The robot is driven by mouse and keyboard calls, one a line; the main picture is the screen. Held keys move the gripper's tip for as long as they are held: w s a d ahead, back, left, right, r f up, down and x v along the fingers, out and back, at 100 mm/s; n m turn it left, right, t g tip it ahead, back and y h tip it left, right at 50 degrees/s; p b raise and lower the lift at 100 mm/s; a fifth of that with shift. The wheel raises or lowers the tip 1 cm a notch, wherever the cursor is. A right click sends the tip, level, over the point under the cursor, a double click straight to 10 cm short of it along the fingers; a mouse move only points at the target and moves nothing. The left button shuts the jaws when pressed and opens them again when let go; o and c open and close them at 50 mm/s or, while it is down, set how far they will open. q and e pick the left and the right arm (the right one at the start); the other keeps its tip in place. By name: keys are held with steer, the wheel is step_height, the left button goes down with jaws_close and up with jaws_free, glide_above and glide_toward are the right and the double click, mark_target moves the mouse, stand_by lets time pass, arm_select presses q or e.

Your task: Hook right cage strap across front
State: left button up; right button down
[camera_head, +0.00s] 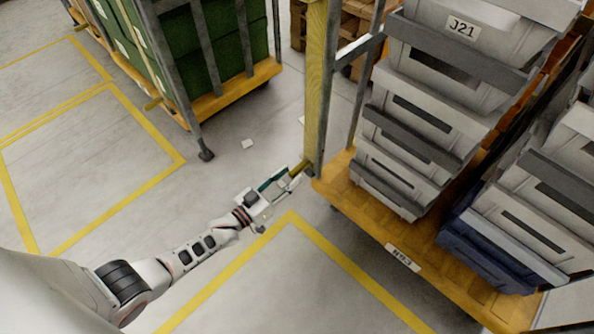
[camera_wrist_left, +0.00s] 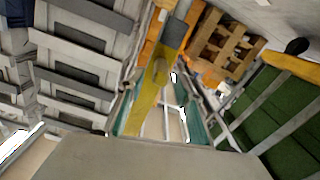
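The right cage (camera_head: 343,184) has a wooden base and grey posts and holds stacked grey crates. A wide yellow strap (camera_head: 317,85) hangs along its front left post. A short yellow-brown piece (camera_head: 298,169) sticks out near the strap's lower end. My left gripper (camera_head: 283,181) is low beside that post, its fingertips at this piece. In the left wrist view, the strap (camera_wrist_left: 147,100) shows between the teal fingers (camera_wrist_left: 158,112), which stand apart with gaps on view. Contact with the strap cannot be told. My right gripper is out of view.
Grey crates (camera_head: 408,125) and a dark blue crate (camera_head: 485,250) fill the cage. Another cage with green crates (camera_head: 225,60) stands at the upper left. A wooden pallet (camera_wrist_left: 225,48) is behind. Yellow floor lines mark bays; the floor (camera_head: 90,150) at left is clear.

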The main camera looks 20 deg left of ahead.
arm_select(q)
steer(key=x, duration=0.3)
steer(key=shift+f+b, duration=0.25)
steer(key=shift+b, duration=0.1)
steer(key=shift+w+d+r, duration=0.1)
steer(key=shift+w+r, duration=0.05)
steer(key=shift+w, duration=0.15)
jaws_close()
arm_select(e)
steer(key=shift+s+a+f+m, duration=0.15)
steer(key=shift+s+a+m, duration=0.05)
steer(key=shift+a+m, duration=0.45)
arm_select(q)
steer(key=shift+s+d, duration=0.1)
steer(key=shift+d, duration=0.05)
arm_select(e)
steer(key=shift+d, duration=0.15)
